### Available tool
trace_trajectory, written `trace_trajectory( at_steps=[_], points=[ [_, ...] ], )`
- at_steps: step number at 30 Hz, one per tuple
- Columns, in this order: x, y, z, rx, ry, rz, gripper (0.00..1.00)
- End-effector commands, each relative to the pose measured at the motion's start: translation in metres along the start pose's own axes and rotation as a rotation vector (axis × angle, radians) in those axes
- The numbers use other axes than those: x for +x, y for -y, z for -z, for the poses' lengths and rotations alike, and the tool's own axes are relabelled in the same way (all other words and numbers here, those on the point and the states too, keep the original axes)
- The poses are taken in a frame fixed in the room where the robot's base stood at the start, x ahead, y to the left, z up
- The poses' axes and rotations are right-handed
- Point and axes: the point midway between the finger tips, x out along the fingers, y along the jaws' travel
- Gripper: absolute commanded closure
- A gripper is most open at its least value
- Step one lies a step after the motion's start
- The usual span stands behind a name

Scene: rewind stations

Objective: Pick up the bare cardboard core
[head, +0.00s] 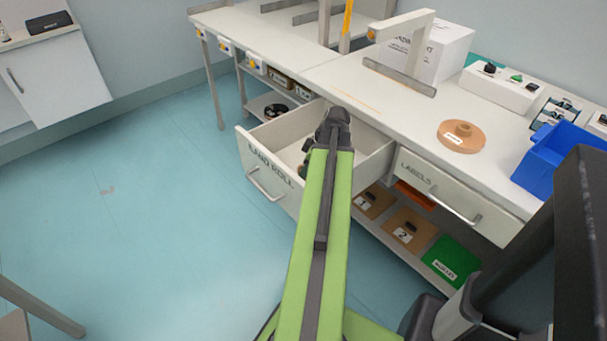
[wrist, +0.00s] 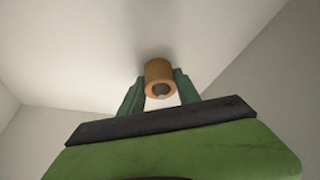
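The bare cardboard core (wrist: 158,70) is a short brown tube, with its hollow end towards the wrist camera. In the wrist view it sits between the two green fingers of my gripper (wrist: 160,85), with no clear gap on either side. I cannot tell whether the fingers press on it. In the head view my gripper (head: 308,158) reaches into the open drawer (head: 268,178) marked "LAND ROLL". My arm hides much of that drawer, and the core cannot be made out there.
The drawer's pale walls surround my gripper. A worktop (head: 345,85) lies behind, with a brown disc (head: 461,137), a white box (head: 440,52) and a blue bin (head: 562,158). The "LABELS" drawer (head: 470,195) is shut. Free floor (head: 130,190) lies to the left.

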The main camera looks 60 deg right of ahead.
Motion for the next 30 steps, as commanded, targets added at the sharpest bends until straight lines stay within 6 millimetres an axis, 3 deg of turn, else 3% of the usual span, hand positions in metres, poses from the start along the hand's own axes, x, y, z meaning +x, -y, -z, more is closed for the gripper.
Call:
trace_trajectory(
  at_steps=[1,6,16,20,30],
  points=[
    [0.0,0.0,0.0,0.0,0.0,0.0,0.76],
    [0.0,0.0,0.0,0.0,0.0,0.0,0.98],
    [-0.006,0.0,0.003,-0.001,0.0,0.0,0.99],
    [-0.022,0.0,0.01,-0.001,0.0,0.0,0.99],
    [-0.087,0.0,0.036,-0.001,0.0,0.0,1.0]
  ],
)
